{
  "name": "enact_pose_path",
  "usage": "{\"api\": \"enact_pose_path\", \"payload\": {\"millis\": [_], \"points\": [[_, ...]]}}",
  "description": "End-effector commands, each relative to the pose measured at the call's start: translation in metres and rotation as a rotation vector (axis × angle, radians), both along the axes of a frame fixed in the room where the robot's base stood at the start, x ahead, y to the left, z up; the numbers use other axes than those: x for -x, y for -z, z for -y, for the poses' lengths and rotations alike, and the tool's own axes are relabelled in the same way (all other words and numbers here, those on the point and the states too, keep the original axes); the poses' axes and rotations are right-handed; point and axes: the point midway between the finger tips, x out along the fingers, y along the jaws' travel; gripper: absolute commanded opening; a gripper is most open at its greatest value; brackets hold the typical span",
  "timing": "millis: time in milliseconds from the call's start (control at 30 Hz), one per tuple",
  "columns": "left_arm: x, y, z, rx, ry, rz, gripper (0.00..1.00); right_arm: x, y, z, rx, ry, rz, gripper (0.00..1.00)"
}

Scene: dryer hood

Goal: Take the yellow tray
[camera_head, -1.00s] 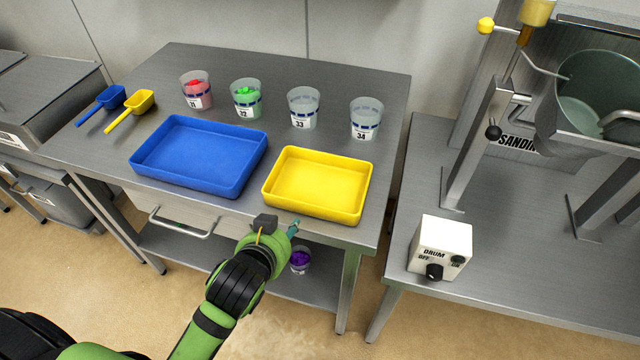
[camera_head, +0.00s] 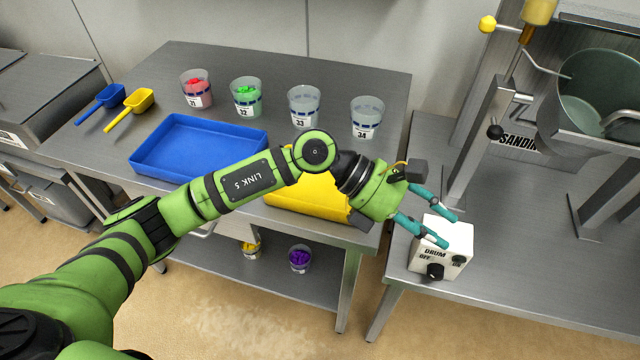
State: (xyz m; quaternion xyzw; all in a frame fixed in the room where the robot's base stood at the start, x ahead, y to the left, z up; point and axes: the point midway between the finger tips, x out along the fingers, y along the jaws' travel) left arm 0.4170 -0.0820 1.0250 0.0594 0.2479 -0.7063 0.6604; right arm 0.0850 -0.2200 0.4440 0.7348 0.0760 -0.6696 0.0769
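The yellow tray (camera_head: 300,203) sits on the metal table to the right of the blue tray. My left arm crosses over it and hides most of it; its lower left part shows. My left gripper (camera_head: 450,229) is beyond the tray's right side, above the white drum switch box on the right-hand bench. Its two teal fingers are spread apart with nothing between them. My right gripper is not in view.
The blue tray (camera_head: 195,150) is left of the yellow one. Cups stand along the table's back, with scoops (camera_head: 130,108) at the left. The switch box (camera_head: 455,258) lies beneath my fingers. A drum machine (camera_head: 590,100) stands at the right.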

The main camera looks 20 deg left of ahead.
Motion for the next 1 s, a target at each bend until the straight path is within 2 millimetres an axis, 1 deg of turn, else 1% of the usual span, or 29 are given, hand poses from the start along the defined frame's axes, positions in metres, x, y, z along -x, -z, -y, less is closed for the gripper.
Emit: {"api": "enact_pose_path", "payload": {"millis": [33,67,100,133,167,200,300,400,500,567,767,867,900,1000], "points": [[-0.015,0.023,-0.027,-0.191,0.048,0.094,0.39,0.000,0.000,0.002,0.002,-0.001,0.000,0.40],[-0.023,0.036,-0.046,-0.301,0.077,0.137,0.39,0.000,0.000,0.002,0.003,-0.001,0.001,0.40],[-0.034,0.049,-0.071,-0.438,0.107,0.181,0.39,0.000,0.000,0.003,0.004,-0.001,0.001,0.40],[-0.042,0.056,-0.091,-0.535,0.125,0.209,0.39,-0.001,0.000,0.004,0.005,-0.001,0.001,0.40],[-0.050,0.061,-0.110,-0.625,0.140,0.229,0.39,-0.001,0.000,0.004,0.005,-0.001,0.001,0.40],[-0.059,0.064,-0.135,-0.732,0.154,0.249,0.39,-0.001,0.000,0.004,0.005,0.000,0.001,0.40],[-0.077,0.062,-0.186,-0.944,0.171,0.272,0.39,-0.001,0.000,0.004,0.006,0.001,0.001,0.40],[-0.085,0.058,-0.216,-1.067,0.179,0.272,0.39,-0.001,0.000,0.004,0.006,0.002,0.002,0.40],[-0.088,0.059,-0.229,-1.119,0.181,0.266,0.39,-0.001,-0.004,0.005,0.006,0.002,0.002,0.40],[-0.087,0.064,-0.231,-1.126,0.183,0.264,0.39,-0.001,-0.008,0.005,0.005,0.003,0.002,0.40],[-0.082,0.085,-0.226,-1.122,0.185,0.264,0.39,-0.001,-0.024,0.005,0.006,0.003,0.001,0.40],[-0.078,0.100,-0.223,-1.122,0.186,0.262,0.39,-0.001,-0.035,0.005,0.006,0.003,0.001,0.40],[-0.079,0.108,-0.223,-1.120,0.183,0.262,0.39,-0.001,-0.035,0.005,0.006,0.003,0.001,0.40],[-0.079,0.119,-0.223,-1.120,0.181,0.264,0.39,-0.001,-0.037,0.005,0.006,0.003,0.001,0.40]]}}
